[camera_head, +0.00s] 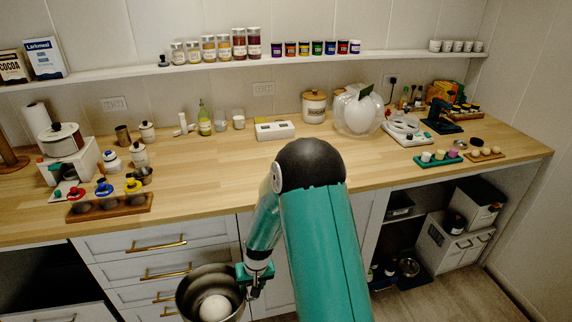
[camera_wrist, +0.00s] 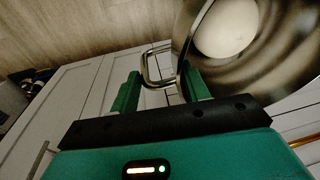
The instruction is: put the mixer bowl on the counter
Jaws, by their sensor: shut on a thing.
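The mixer bowl (camera_head: 186,296) is a shiny steel bowl with a white round thing (camera_head: 215,308) inside. It hangs in front of the drawers, below the counter top, at the bottom of the head view. My gripper (camera_head: 254,277) is shut on the bowl's handle at its right side. In the wrist view, the handle (camera_wrist: 148,68) sits between the green fingers of my gripper (camera_wrist: 160,90), and the bowl (camera_wrist: 275,82) fills the upper right with the white round thing (camera_wrist: 226,28) in it. The wooden counter (camera_head: 240,172) has a clear stretch at its middle front. My arm hides part of it.
A wooden holder with colourful items (camera_head: 108,206) and a white machine (camera_head: 68,160) stand on the left counter. A white box (camera_head: 274,130) and a clear round container (camera_head: 358,112) stand further back. A drawer handle (camera_head: 158,245) sticks out near the bowl. Open shelves lie below right.

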